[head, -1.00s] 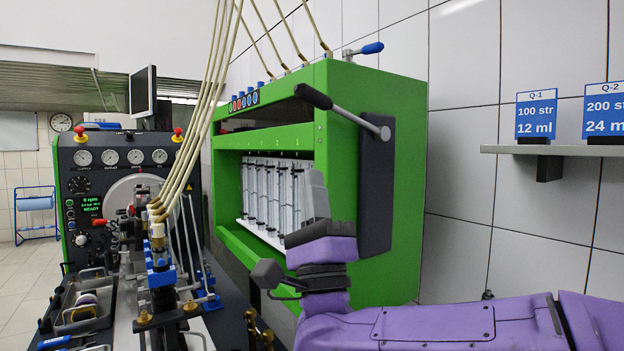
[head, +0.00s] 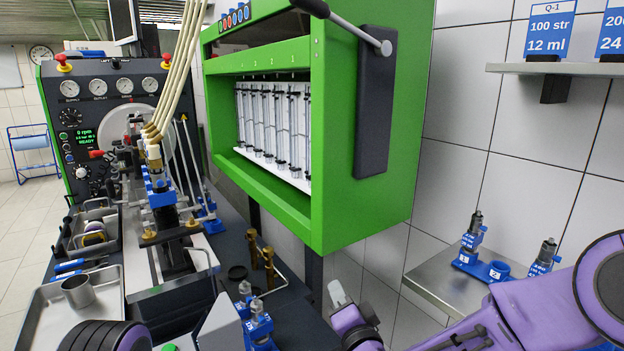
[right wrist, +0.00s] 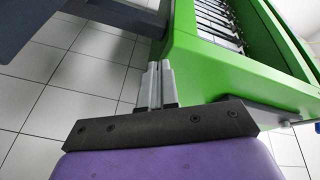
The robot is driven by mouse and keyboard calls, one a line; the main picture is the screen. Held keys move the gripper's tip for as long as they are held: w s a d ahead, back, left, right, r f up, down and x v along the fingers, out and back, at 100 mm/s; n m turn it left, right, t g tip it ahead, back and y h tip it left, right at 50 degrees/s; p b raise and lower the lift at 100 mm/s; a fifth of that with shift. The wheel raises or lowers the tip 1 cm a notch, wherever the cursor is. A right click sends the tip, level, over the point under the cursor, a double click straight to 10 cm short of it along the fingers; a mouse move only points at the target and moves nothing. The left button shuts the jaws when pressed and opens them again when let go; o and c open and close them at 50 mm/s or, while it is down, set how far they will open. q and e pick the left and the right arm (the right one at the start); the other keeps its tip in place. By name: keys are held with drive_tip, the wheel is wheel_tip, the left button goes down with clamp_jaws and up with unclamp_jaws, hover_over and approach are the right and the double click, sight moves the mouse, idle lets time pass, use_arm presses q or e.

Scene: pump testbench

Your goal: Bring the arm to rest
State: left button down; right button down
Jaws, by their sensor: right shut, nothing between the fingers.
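My right arm (head: 470,335) is purple and reaches in from the lower right of the head view. Its right gripper (head: 339,291) has grey fingers pointing up, just below the lower edge of the green cabinet (head: 365,205). In the right wrist view the two fingers (right wrist: 158,82) lie side by side, shut and empty, in front of the green cabinet (right wrist: 185,65). In that view the fingers' distance from the cabinet is hard to judge. A purple and dark part of my left arm (head: 133,338) shows at the bottom left; its gripper is not visible.
The cabinet holds several glass tubes (head: 272,120). A steel shelf (head: 425,280) at right bears injector parts (head: 472,245). The pump bench (head: 255,215) stands at left, with a metal tray (head: 40,300) in front. Blue-based parts (head: 258,325) stand near the gripper's left.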

drive_tip(key=s+d+f+n+g+h, duration=0.1)
drive_tip(key=s+d+f+g+h, duration=0.15)
drive_tip(key=s+d+f, duration=0.4)
drive_tip(key=s+d+f+g+h, duration=0.1)
drive_tip(key=s+d+f+g, duration=0.15)
drive_tip(key=f, duration=0.75)
drive_tip(key=s+d+f+n+g+h, duration=0.1)
drive_tip(key=s+d+f+g, duration=0.3)
drive_tip(key=f, duration=0.5)
drive_tip(key=s+d+f+g+h, duration=0.1)
drive_tip(key=s+d+f, duration=0.2)
drive_tip(key=s, duration=0.5)
drive_tip(key=s+d+f+g+h, duration=0.1)
drive_tip(key=s+d+f, duration=0.3)
drive_tip(key=s, duration=0.4)
drive_tip(key=s+d+f+g+h, duration=0.1)
drive_tip(key=s+d+f+g, duration=0.2)
drive_tip(key=s+d, duration=0.2)
drive_tip(key=s, duration=0.2)
drive_tip(key=shift+s+f+n, duration=0.15)
drive_tip(key=shift+s+n, duration=0.15)
drive_tip(key=shift+s, duration=0.1)
